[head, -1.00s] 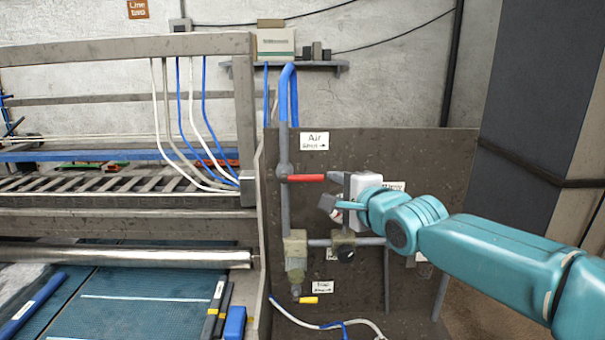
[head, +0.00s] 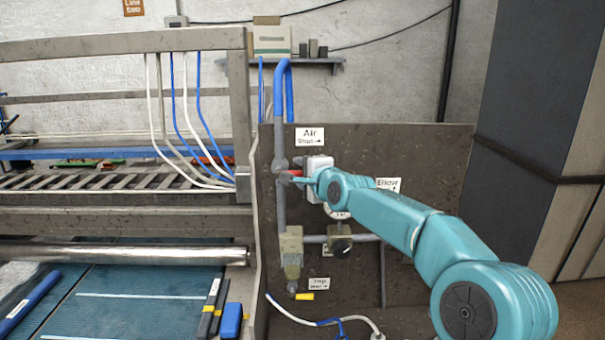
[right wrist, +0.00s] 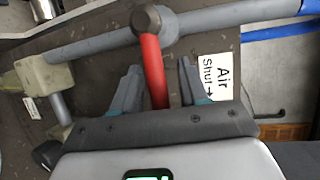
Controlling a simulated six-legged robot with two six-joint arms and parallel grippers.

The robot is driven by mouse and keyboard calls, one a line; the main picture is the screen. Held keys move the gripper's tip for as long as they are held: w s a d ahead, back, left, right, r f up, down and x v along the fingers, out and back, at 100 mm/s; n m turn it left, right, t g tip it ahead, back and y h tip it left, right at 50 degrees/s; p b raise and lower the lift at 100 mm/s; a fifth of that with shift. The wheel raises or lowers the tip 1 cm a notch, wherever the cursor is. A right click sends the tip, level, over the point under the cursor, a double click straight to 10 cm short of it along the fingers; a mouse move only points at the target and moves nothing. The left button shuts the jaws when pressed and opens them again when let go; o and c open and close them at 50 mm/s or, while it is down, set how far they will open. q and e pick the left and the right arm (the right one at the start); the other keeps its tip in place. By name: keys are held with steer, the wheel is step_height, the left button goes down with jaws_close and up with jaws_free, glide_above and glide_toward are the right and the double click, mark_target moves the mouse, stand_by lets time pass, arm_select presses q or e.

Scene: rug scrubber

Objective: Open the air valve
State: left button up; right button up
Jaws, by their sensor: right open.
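The air valve's red lever (right wrist: 151,72) sticks out sideways from a pivot on the grey pipe (head: 280,205), under the "Air Shut" sign (head: 309,138). In the head view the lever (head: 297,180) is mostly hidden by my right gripper (head: 303,177). In the right wrist view my right gripper (right wrist: 158,88) is open, with one finger on each side of the lever. There is a visible gap between the lever and each finger. The valve pivot (right wrist: 146,20) lies just beyond the fingertips. My left gripper is not in view.
Below the lever are a beige filter unit (head: 291,245), a regulator with a black knob (head: 340,245) and a small yellow lever (head: 304,297). An "Elbow" sign (head: 388,184) is at the right. The roller machine (head: 120,252) stands left of the dark panel (head: 430,150).

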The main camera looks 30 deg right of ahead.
steer(key=shift+c, duration=0.2)
steer(key=shift+w+f, duration=0.1)
jaws_close()
